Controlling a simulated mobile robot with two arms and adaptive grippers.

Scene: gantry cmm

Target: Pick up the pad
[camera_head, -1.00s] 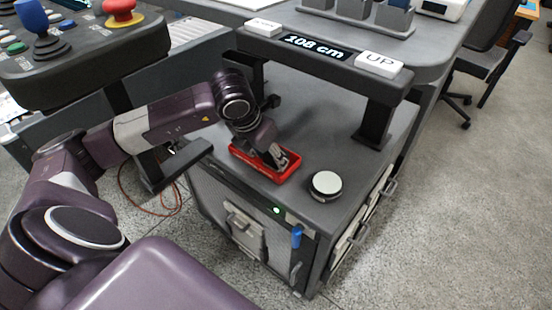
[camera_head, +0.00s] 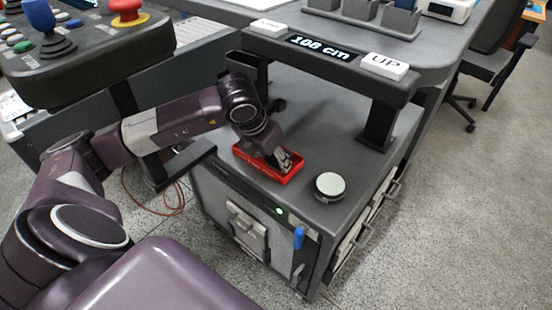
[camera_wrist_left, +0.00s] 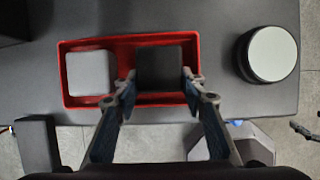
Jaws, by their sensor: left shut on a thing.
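A red tray (camera_head: 262,172) lies on top of the grey cabinet. The wrist view shows the tray (camera_wrist_left: 125,40) holding a light grey block (camera_wrist_left: 90,73) on the left and a dark grey pad (camera_wrist_left: 160,62) right of its middle. My left gripper (camera_wrist_left: 159,78) reaches down into the tray and is shut on the dark pad, with one finger at each side of it. In the head view the left gripper (camera_head: 284,160) is over the tray's right part and mostly hides what lies inside. My right gripper is not in view.
A round, white-topped disc (camera_head: 329,186) stands right of the tray on the cabinet (camera_head: 345,225). A raised bar with a "108 cm" display (camera_head: 320,48) and an UP button (camera_head: 385,66) spans behind the tray. A control panel (camera_head: 90,50) is at the upper left.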

